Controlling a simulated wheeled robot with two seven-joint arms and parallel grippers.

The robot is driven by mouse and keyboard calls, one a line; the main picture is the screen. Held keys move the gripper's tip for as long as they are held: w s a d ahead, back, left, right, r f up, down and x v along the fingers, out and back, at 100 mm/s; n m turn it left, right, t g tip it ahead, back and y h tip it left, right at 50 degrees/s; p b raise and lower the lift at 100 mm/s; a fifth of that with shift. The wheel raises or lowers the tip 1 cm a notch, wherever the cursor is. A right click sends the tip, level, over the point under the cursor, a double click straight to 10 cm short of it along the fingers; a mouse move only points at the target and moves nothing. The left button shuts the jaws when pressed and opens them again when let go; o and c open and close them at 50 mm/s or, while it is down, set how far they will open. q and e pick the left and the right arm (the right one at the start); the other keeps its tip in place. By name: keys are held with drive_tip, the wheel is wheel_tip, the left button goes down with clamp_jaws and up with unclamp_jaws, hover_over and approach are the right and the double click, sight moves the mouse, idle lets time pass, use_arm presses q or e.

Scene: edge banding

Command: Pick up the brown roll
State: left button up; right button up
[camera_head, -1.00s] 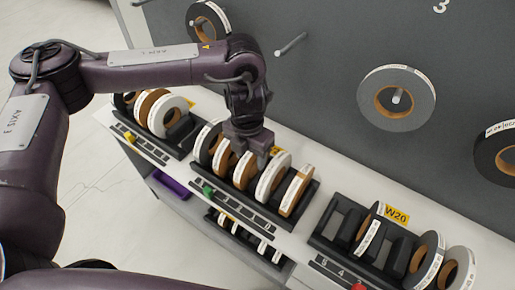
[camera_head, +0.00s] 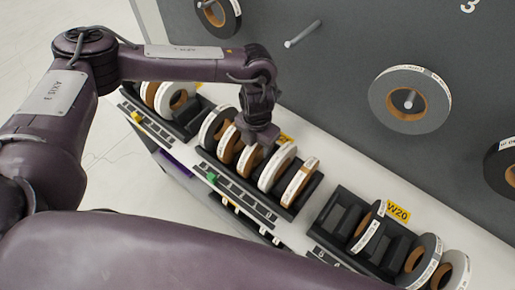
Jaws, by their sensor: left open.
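Several edge-banding rolls stand upright in the middle black rack (camera_head: 262,217). They include a grey roll (camera_head: 212,128), brown rolls (camera_head: 228,143), a white roll (camera_head: 275,168) and a brown roll with a white label (camera_head: 300,180) at the right end. My left gripper (camera_head: 256,143) points down over the middle of this rack, at a brown roll (camera_head: 247,163) just left of the white one. It is open. Its fingertips are small and partly merge with the rolls, so I cannot tell whether they touch. My right gripper is not in view.
A left rack (camera_head: 190,128) holds brown and white rolls. A right rack (camera_head: 335,222) with a yellow W20 label (camera_head: 398,212) holds several rolls and has empty slots. Behind, a grey wall carries an empty peg (camera_head: 303,34) and a hung grey roll (camera_head: 385,92).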

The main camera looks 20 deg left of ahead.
use_arm(q)
drive_tip(key=shift+f, duration=0.2)
clamp_jaws()
drive_tip(key=shift+w+r, duration=0.1)
drive_tip(key=shift+r, duration=0.1)
